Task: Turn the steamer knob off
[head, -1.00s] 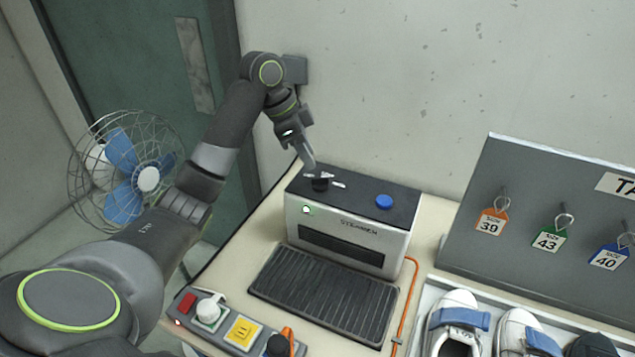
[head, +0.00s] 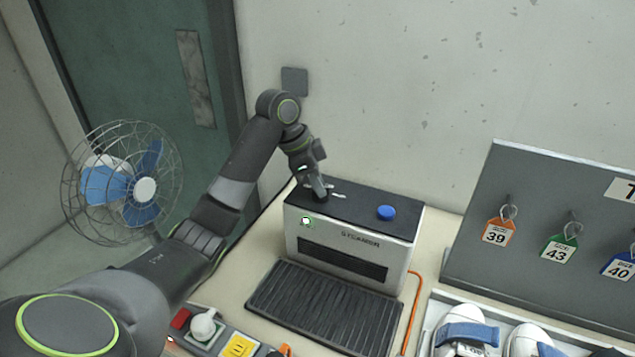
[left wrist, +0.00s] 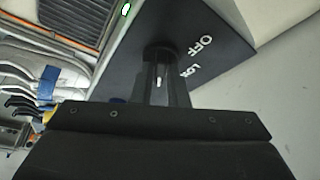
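The steamer (head: 345,237) is a grey box with a black top, standing at the back of the bench. Its dark knob (left wrist: 160,52) is on the top's left end, mostly hidden by my gripper in the head view. White "OFF" lettering and a second, unclear label lie beside it in the left wrist view. My left gripper (head: 320,194) is down at the knob, its fingers (left wrist: 162,90) on either side of a white mark there. I cannot tell whether they press on the knob. A small green-white light (head: 306,221) shows on the steamer's front. My right gripper is out of view.
A blue button (head: 386,213) is on the steamer's right top. A ribbed black mat (head: 320,305) lies in front. A control strip (head: 222,340) is at front left, shoes (head: 466,330) and a tag board (head: 560,215) at right. A fan (head: 122,185) stands left.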

